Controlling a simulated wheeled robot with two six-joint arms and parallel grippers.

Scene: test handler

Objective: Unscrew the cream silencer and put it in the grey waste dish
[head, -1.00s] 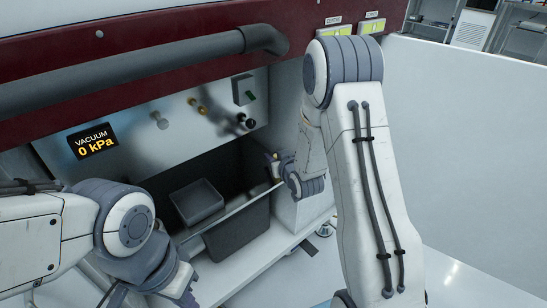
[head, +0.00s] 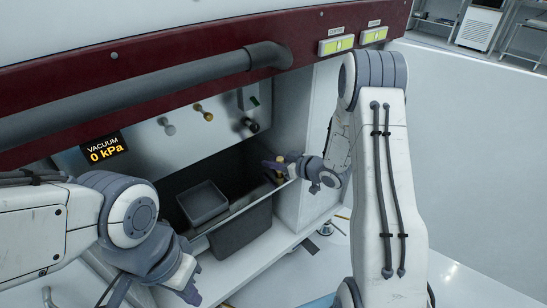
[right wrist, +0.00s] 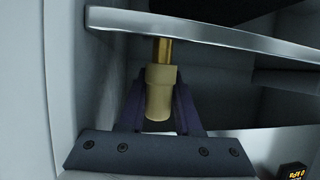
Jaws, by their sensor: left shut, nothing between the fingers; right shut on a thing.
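The cream silencer (right wrist: 159,95) is between the fingers of my right gripper (right wrist: 158,108) in the right wrist view, its brass threaded end sticking out past the fingertips. In the head view my right gripper (head: 276,167) is at the right end of the recess, off the panel, with a small tan part showing at its fingers. The grey waste dish (head: 203,203) sits in the recess, left of that gripper, and looks empty. My left gripper (head: 190,290) is shut and empty at the lower left, in front of the machine.
The steel panel (head: 185,145) above the recess carries a grey fitting (head: 168,127), a brass fitting (head: 207,115) and a black knob (head: 252,125). The vacuum display (head: 105,149) reads 0 kPa. A metal rail (right wrist: 210,35) runs close to the silencer in the wrist view.

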